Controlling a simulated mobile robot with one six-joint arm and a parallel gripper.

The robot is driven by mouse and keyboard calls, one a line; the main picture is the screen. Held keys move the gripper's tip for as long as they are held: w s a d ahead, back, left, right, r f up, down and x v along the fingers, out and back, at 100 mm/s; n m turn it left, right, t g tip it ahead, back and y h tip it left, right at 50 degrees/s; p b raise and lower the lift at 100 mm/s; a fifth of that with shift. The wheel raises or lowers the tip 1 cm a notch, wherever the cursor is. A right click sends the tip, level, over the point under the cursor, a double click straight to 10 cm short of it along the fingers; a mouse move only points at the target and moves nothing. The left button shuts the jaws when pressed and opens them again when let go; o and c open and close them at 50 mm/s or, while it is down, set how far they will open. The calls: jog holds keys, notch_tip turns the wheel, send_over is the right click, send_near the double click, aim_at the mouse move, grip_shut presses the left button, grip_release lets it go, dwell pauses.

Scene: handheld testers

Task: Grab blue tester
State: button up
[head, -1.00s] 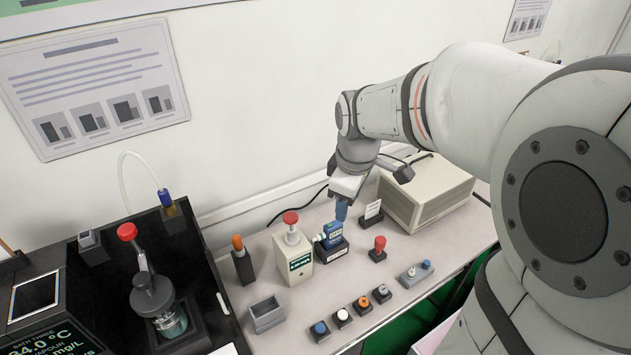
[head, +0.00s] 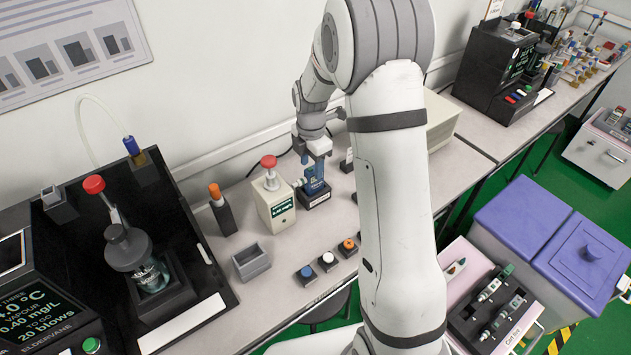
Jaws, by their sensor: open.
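The blue tester (head: 313,186) stands upright in a black holder (head: 315,201) on the grey bench, just right of the cream box with the red knob. My gripper (head: 318,168) points down at the top of the tester and is open. Its fingers overlap the upper part of the tester in this view. I cannot tell whether they are around it or just above or behind it.
The cream box (head: 275,204) stands close on the left, with an orange-topped tester (head: 221,211) beyond it. A grey open bin (head: 250,262) and several button blocks (head: 326,262) lie in front. My arm hides the bench to the right.

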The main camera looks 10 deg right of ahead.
aim_at(314, 183)
notch_tip(314, 183, down, 3)
jog(key=shift+f, duration=0.15)
jog(key=shift+c, duration=0.2)
grip_shut()
dwell(0.3)
